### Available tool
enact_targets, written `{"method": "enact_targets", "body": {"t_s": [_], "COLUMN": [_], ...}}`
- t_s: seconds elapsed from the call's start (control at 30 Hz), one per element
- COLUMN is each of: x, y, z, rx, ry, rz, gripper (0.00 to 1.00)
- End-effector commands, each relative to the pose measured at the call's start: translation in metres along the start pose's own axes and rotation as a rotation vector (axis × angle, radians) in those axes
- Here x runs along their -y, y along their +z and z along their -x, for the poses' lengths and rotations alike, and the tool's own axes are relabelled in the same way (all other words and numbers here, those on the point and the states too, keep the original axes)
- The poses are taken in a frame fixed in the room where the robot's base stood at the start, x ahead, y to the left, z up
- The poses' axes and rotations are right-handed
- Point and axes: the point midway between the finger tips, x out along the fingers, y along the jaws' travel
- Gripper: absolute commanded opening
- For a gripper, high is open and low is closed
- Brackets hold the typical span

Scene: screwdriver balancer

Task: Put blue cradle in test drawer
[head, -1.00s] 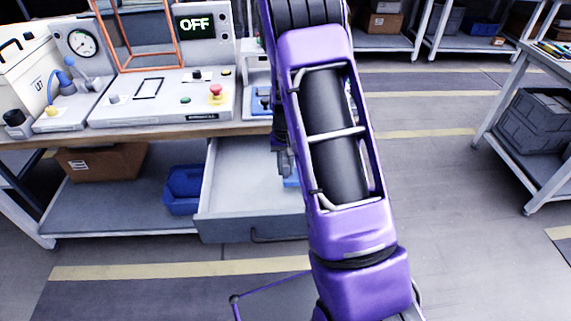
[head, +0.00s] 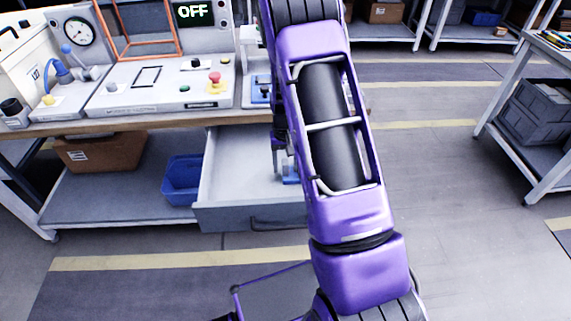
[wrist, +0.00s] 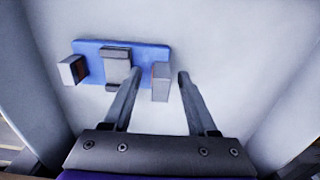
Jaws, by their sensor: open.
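The blue cradle (wrist: 92,62) is a flat blue plate with several grey upright blocks. It lies on the floor of the open test drawer (head: 240,165) in the wrist view. In the head view only a small blue part of it (head: 290,172) shows beside my arm, inside the drawer. My gripper (wrist: 159,75) is open over the cradle's right end. Its fingers appear on either side of the right block in the wrist view; I cannot tell whether they touch it. In the head view my arm hides most of the gripper and the drawer's right part.
The drawer is pulled out under a workbench with a test panel (head: 160,92), whose display reads OFF. A blue bin (head: 182,180) and a cardboard box (head: 100,152) stand on the shelf below. The drawer's left part is bare. Open floor lies at right.

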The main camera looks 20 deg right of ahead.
Motion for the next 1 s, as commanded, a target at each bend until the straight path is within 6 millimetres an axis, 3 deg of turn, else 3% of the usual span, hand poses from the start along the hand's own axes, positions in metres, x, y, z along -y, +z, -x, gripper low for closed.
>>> {"method": "enact_targets", "body": {"t_s": [0.27,0.8,1.0], "x": [0.0,0.0,0.0], "y": [0.0,-0.001,0.0], "z": [0.013,0.138,0.166], "rx": [-0.001,-0.003,-0.001], "ry": [0.0,0.0,-0.001], "rz": [0.0,0.001,0.0], "gripper": [0.58,0.58,0.58]}}
